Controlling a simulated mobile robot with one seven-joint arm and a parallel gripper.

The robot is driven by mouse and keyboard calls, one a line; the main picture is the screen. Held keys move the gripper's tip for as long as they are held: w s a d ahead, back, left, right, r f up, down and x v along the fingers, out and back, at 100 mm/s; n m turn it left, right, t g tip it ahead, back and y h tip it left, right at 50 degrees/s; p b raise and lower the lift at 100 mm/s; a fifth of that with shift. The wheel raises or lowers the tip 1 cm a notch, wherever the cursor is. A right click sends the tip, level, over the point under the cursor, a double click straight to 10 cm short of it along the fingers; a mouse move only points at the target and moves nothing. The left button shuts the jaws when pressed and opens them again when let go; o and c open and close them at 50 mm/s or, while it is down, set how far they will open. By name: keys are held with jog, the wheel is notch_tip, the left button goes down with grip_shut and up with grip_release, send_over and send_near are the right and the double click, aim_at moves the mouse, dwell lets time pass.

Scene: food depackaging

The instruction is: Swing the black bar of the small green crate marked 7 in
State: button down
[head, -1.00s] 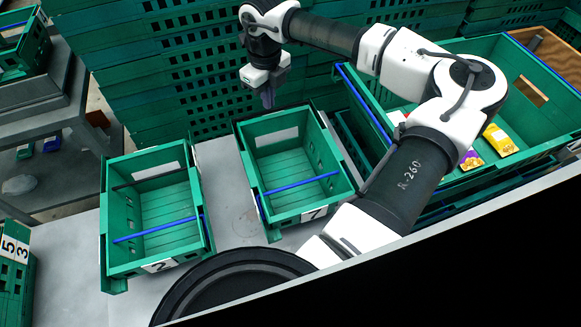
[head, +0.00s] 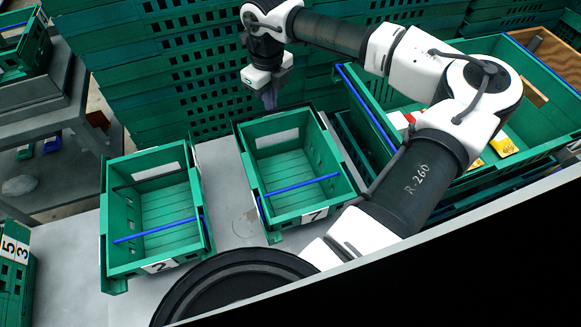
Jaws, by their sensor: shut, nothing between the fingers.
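The small green crate marked 7 (head: 318,160) stands upright on the grey table, its number label (head: 315,214) on the near end. It looks empty. A blue bar (head: 300,186) crosses its near half. A thin dark line, apparently its black bar (head: 288,109), runs along the top of the far end, not across the opening. My gripper (head: 269,101) points down just beyond that far rim. Its fingers are shut and empty, with the tips close to the rim; I cannot tell if they touch the bar.
A similar crate marked 2 (head: 196,205) stands to the left, with a blue bar and a black bar (head: 147,178) across it. A large green crate (head: 545,105) with packets is at the right under my arm. Stacked green crates (head: 160,60) form a wall behind.

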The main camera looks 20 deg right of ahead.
jog(key=shift+s, duration=0.1)
dwell(0.3)
jog(key=shift+s+r, duration=0.35)
jog(key=shift+s, duration=0.25)
jog(key=shift+s+r, duration=0.2)
jog(key=shift+s, duration=0.3)
jog(key=shift+s+b, duration=0.2)
jog(key=shift+b, duration=0.1)
jog(key=shift+s, duration=0.55)
dwell(0.5)
jog(key=shift+s+f+b, duration=0.1)
jog(key=shift+s+b, duration=0.45)
dwell(0.4)
